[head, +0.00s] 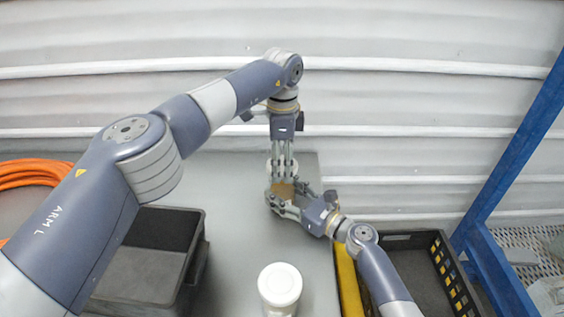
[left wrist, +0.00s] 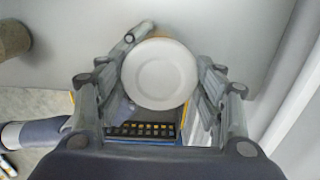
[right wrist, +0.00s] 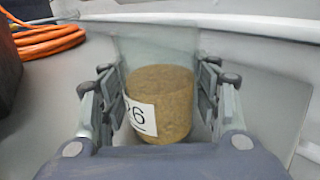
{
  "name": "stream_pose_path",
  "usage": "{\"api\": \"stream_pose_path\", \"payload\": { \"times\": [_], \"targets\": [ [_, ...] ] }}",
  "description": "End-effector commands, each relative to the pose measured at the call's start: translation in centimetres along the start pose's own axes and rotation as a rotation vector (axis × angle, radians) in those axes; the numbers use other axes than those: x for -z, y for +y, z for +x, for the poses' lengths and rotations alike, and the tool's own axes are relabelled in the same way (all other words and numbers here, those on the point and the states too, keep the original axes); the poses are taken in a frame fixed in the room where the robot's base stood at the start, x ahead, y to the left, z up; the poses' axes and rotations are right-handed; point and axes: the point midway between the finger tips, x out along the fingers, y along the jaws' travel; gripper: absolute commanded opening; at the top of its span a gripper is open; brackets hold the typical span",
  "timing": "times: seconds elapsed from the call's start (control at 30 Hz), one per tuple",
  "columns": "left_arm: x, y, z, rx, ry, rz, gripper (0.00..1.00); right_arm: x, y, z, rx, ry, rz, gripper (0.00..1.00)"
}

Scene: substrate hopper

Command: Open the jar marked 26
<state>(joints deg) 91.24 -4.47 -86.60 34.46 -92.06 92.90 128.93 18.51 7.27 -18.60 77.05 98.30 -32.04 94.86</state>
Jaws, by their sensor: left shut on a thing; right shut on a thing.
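The jar marked 26 (right wrist: 165,100) is clear with brown contents and a white label, partly hidden, whose "6" shows in the right wrist view. My right gripper (head: 284,204) is shut on the jar body from the side. The jar stands upright. My left gripper (head: 283,176) points straight down above it and is shut on the round white lid (left wrist: 160,74), which lies between its fingers. The fingers hide much of the jar in the head view.
A second jar with a white lid (head: 280,285) stands at the front of the grey table (head: 235,235). A dark bin (head: 150,245) is at the left, with an orange hose (head: 35,175) behind it. A black crate (head: 440,265) is at the right beside a blue frame (head: 510,150).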

Motion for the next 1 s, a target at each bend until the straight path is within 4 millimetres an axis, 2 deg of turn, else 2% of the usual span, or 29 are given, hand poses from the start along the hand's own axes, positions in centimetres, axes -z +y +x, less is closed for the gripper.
{"api": "stream_pose_path", "payload": {
  "times": [0.3,0.57,0.6,0.67,1.0],
  "targets": [
    [0.0,-0.1,-3.6,0.003,0.001,-0.001,0.34,0.0,-0.1,0.0,0.001,0.000,0.000,0.00],
    [0.0,0.0,-3.9,0.000,0.000,0.000,0.34,0.0,0.0,0.0,0.001,0.000,0.000,0.00],
    [0.0,0.0,-3.9,0.000,0.000,0.000,0.34,0.0,0.0,0.0,0.001,0.000,0.000,0.66],
    [0.0,0.0,-3.9,0.000,0.000,0.000,0.34,0.0,0.0,0.0,0.001,0.000,0.000,0.79],
    [0.0,0.0,-3.9,0.000,0.000,0.000,0.34,0.0,0.0,0.0,0.000,0.000,0.000,0.80]
  ]
}}
